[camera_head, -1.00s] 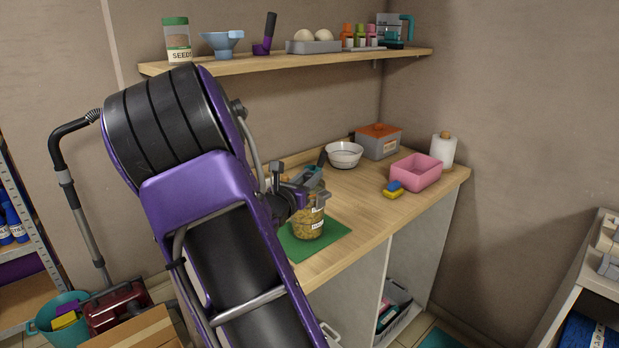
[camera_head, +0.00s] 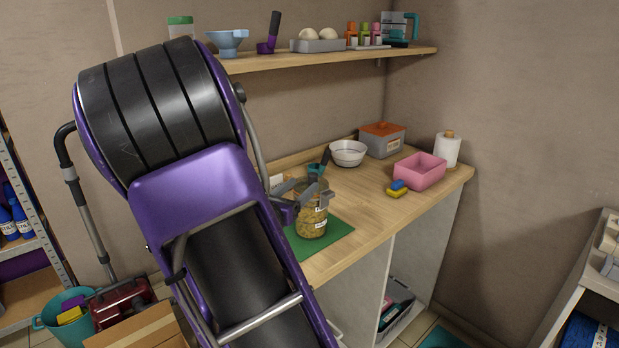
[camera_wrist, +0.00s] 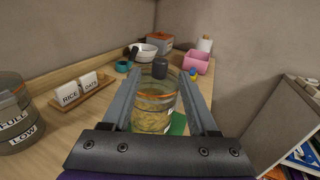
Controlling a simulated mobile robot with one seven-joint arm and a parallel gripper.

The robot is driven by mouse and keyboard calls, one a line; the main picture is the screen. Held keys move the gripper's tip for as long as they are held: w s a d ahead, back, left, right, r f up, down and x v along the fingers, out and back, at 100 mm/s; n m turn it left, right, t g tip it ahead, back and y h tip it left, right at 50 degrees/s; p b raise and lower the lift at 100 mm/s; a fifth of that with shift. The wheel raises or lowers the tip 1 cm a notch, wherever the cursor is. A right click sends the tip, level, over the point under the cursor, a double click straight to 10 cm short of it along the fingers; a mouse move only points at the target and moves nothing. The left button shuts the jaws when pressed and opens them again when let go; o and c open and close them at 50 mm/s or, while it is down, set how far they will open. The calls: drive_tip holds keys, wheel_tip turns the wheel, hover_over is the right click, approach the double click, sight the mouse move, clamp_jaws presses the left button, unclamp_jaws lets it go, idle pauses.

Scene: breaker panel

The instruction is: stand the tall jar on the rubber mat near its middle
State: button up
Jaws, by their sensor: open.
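The tall jar (camera_head: 312,222) is clear glass with yellowish contents and a white label. It stands upright on the green rubber mat (camera_head: 339,234), near its middle as far as I can see; my arm hides the mat's left part. In the wrist view the jar (camera_wrist: 152,118) shows between the two fingers, with a strip of mat (camera_wrist: 179,125) to its right. My gripper (camera_head: 318,190) is open at the jar's upper part, one finger on each side. I cannot tell whether either finger touches the glass.
A container marked FULL and LOW (camera_wrist: 18,118) and a rack with RICE and OATS labels (camera_wrist: 82,90) are at left. A shelf (camera_head: 330,60) hangs above.

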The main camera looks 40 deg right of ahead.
drive_tip(key=shift+v, duration=2.35)
